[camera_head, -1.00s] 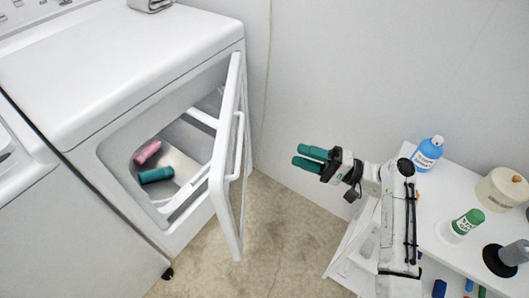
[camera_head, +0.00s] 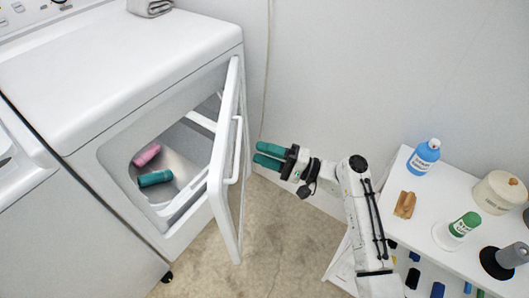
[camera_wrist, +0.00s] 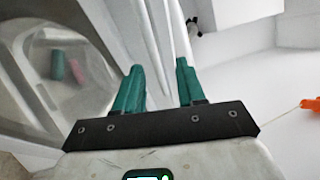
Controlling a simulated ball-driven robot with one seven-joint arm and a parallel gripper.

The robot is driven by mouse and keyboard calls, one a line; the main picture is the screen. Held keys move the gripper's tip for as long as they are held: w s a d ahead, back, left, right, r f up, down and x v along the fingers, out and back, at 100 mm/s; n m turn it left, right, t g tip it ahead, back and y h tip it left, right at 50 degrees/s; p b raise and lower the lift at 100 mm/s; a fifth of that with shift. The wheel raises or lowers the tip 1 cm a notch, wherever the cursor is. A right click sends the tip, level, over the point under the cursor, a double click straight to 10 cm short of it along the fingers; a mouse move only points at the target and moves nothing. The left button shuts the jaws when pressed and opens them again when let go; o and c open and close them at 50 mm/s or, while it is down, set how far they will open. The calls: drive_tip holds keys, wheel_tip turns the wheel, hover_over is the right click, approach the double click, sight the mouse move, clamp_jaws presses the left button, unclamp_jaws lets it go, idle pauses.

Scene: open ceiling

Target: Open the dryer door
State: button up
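The white dryer (camera_head: 130,80) stands at the left with its door (camera_head: 228,165) swung well open on the side nearest the wall. The door has a white bar handle (camera_head: 238,150) on its outer face. Inside the drum lie a pink rolled item (camera_head: 147,155) and a teal one (camera_head: 155,178). My gripper (camera_head: 262,155), with teal fingers, is just right of the door, apart from it in the head view. In the wrist view the gripper (camera_wrist: 157,85) is open and empty, with white bars of the door beyond the fingers.
A white shelf cart (camera_head: 420,210) stands at the right, holding a blue bottle (camera_head: 423,158), a wooden clip-like item (camera_head: 405,204), a green-capped bottle (camera_head: 462,226) and a beige canister (camera_head: 497,192). A grey folded towel (camera_head: 150,7) lies on the dryer. Floor (camera_head: 270,225) between is clear.

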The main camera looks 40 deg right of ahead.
drive_tip(key=shift+w+a, duration=0.1)
clamp_jaws()
idle(0.4)
idle(1.0)
unclamp_jaws()
drive_tip(key=v, duration=1)
drive_tip(key=shift+s+d+b, duration=0.25)
drive_tip(key=shift+s+b, duration=0.05)
drive_tip(key=shift+b, duration=0.15)
